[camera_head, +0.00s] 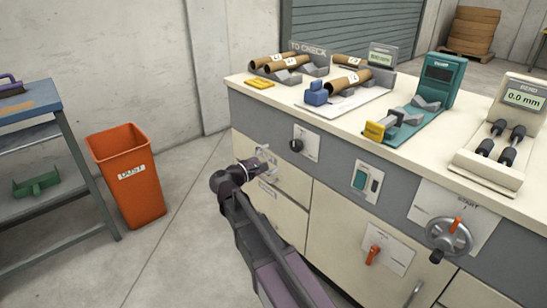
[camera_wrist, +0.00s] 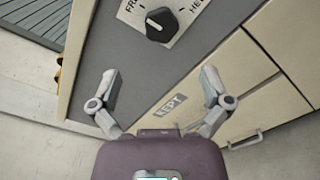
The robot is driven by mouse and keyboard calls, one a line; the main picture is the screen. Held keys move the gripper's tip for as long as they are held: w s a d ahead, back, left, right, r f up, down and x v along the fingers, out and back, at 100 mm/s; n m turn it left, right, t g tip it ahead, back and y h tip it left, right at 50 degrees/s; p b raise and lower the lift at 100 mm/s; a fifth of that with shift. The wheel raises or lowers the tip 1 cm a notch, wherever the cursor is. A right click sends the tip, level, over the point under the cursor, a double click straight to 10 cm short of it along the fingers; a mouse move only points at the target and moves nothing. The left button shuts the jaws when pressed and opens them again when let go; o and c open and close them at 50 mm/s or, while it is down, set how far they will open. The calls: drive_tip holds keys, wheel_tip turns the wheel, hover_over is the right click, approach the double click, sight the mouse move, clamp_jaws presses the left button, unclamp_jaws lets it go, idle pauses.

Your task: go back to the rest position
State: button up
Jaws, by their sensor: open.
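My gripper (camera_head: 265,158) is in front of the cream and grey cabinet, at the left end of its front. In the wrist view my gripper (camera_wrist: 160,92) has its two fingers spread wide, with nothing between them. Beyond the fingertips is a black rotary knob (camera_wrist: 160,25) on a white plate, apart from the fingers. The knob also shows in the head view (camera_head: 296,145). A drawer labelled KEPT (camera_wrist: 172,103) lies behind the right finger. My arm reaches up from the bottom of the head view.
The bench top (camera_head: 262,95) holds cardboard tubes (camera_head: 348,82), a teal device (camera_head: 438,80) and a bend gauge (camera_head: 497,125). A handwheel (camera_head: 448,238) and an orange lever (camera_head: 373,254) stick out of the front. An orange DUST bin (camera_head: 130,180) stands left, with clear floor between.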

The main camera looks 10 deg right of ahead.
drive_tip(key=shift+d, duration=0.1)
drive_tip(key=s+d+f+m+g+y, duration=0.9)
drive_tip(key=s+d+f, duration=0.3)
drive_tip(key=s+f, duration=0.35)
drive_tip(key=s+a+f+m+g+y, duration=0.2)
drive_tip(key=s+a+f+m+y, duration=0.1)
drive_tip(key=s+m+y, duration=0.35)
wheel_tip(320, 180, up, 37)
drive_tip(key=p, duration=3.7)
drive_tip(key=shift+d+n+h, duration=0.2)
drive_tip(key=shift+n+h, duration=0.25)
